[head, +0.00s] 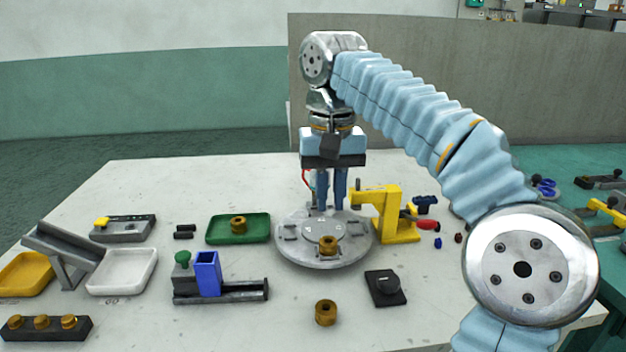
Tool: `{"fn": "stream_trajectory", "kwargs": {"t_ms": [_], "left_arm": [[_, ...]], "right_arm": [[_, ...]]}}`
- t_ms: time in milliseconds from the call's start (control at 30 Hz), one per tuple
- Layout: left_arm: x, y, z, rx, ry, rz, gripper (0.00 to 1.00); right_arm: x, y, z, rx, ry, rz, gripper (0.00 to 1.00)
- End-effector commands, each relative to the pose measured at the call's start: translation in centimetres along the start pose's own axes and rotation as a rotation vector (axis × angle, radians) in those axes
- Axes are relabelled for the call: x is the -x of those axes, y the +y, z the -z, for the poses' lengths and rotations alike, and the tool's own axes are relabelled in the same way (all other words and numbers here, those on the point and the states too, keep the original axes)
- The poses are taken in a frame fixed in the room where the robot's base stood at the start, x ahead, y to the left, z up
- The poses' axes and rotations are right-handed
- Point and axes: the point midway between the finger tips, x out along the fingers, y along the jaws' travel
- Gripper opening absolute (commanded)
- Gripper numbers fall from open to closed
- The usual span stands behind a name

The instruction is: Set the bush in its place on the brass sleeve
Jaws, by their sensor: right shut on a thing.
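My right gripper (331,208) points straight down over the back part of a round grey metal turntable (290,248). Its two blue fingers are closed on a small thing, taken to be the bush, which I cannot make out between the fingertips. A brass sleeve (328,245) stands upright on the turntable's front part, nearer to me than the fingers. Similar brass pieces stand in the green tray (257,237) and on the table in front (325,313). I cannot tell whether the fingertips touch the turntable. My left gripper is out of view.
A yellow press-like fixture (397,215) stands close to the right of the fingers. A black block (385,288) lies front right. A blue and green fixture (208,275), a white tray (122,272) and a black rack of brass pieces (46,328) are at left.

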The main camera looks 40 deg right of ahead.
Motion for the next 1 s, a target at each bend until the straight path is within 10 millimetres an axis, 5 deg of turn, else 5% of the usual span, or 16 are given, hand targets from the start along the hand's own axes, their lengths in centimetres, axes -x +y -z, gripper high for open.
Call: {"fn": "stream_trajectory", "kwargs": {"t_ms": [500, 1000], "left_arm": [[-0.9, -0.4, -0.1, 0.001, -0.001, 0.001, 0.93], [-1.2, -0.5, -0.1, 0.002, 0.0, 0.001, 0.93]], "right_arm": [[-4.2, 0.0, -0.2, -0.002, 0.001, -0.001, 0.0], [-4.7, 0.0, -0.2, -0.001, 0.001, -0.001, 0.0]]}}
